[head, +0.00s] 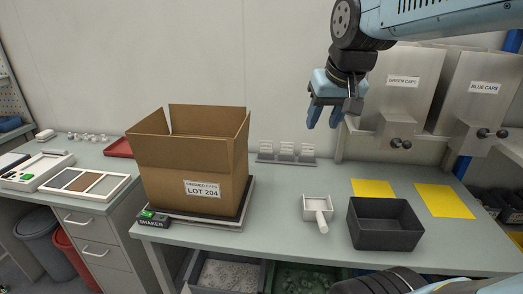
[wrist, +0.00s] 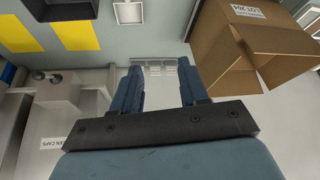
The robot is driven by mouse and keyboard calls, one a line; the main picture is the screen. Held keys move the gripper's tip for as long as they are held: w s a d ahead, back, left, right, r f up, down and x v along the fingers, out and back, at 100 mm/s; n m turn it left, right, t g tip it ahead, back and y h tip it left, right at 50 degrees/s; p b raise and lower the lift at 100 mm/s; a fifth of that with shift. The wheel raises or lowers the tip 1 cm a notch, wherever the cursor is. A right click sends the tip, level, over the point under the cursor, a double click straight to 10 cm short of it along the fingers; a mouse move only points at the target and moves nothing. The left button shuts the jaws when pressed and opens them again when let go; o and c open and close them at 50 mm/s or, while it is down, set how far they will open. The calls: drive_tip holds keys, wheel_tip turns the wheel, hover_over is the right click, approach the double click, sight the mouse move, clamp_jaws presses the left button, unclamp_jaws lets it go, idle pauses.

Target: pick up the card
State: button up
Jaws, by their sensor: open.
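My gripper (head: 324,118) hangs open and empty in the air above the back of the bench, with its blue fingers pointing down. A small grey rack (head: 287,153) with several upright slots or plates stands against the back wall, below and left of my gripper. In the wrist view the rack (wrist: 158,66) shows between and beyond my open fingers (wrist: 158,80), apart from them. I cannot tell which of its pale plates is a card. Two flat yellow sheets (head: 372,188) (head: 445,201) lie on the bench at the right.
A white scoop (head: 317,208) and a black bin (head: 384,224) are in front. Cap dispensers (head: 404,90) stand at the right. The bench before the rack is clear.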

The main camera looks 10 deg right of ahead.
drive_tip(key=o, duration=0.9)
drive_tip(key=w+r+m+g, duration=0.1)
drive_tip(key=w+r, duration=0.1)
drive_tip(key=w, duration=1.3)
drive_tip(key=shift+w+d+r, duration=0.15)
drive_tip(key=shift+w+d, duration=0.2)
drive_tip(key=shift+w, duration=0.05)
drive_tip(key=shift+o, duration=0.4)
drive_tip(key=w+f+m+g, duration=0.1)
drive_tip(key=w+f, duration=0.3)
drive_tip(key=w, duration=1.1)
drive_tip(key=shift+w+d, duration=0.15)
drive_tip(key=shift+w, duration=0.1)
drive_tip(key=m+g, duration=0.1)
drive_tip(key=g, duration=0.1)
hover_over(266, 145)
drive_tip(key=s, duration=0.2)
wheel_tip(266, 145, down, 22)
drive_tip(key=shift+h, duration=0.3)
drive_tip(key=shift+w+d+f, duration=0.1)
drive_tip(key=shift+w+f, duration=0.3)
drive_tip(key=shift+f, duration=1.9)
drive_tip(key=shift+w+a+f, duration=0.1)
drive_tip(key=shift+w+f, duration=0.35)
drive_tip(key=shift+f, duration=1.85)
drive_tip(key=shift+w+d+f, duration=0.1)
drive_tip(key=shift+w+f, duration=0.3)
drive_tip(key=shift+f, duration=1.9)
